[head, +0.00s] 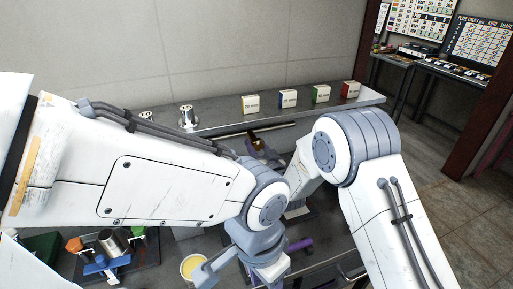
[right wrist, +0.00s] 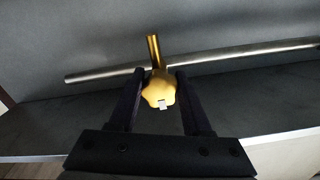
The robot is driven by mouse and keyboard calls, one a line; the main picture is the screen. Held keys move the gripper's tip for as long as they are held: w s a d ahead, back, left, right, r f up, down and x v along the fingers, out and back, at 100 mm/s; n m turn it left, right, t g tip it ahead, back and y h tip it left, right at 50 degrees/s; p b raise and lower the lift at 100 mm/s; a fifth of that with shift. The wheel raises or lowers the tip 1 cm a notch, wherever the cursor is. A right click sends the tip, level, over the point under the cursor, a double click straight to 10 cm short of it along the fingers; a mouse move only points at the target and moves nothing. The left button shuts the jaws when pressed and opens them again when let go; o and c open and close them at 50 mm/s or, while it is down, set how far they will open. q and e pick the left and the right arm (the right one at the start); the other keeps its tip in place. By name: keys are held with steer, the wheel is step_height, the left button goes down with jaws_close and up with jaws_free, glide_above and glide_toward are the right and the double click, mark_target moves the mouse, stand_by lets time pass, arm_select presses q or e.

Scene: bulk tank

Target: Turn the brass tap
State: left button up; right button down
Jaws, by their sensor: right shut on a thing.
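The brass tap shows in the right wrist view as a yellow lobed knob (right wrist: 158,90) with a brass stem rising behind it, in front of a long metal pipe (right wrist: 240,57). My right gripper (right wrist: 161,78) has its two dark fingers shut on the knob, one on each side. In the head view the tap (head: 257,142) is a small brass spot below the shelf, partly hidden by my arms. My left arm crosses the head view from the left. Its wrist hangs low in the middle, with purple parts near it. I cannot make out its fingers clearly.
A grey shelf (head: 220,127) holds small boxes, yellow (head: 250,104), blue (head: 288,98), green (head: 320,93) and red (head: 350,89), and metal fittings (head: 187,117). A cup of yellow stuff (head: 192,267) and a tray of tools (head: 115,265) are low left. My left arm hides much of the bench.

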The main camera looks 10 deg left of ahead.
steer(key=shift+f+n+b, duration=0.2)
steer(key=shift+n+b, duration=0.7)
steer(key=shift+r+n, duration=0.15)
steer(key=shift+n, duration=0.15)
steer(key=shift+c, duration=1.8)
jaws_free()
steer(key=shift+d, duration=0.1)
steer(key=b+v, duration=0.3)
steer(key=v, duration=0.7)
steer(key=shift+s, duration=0.2)
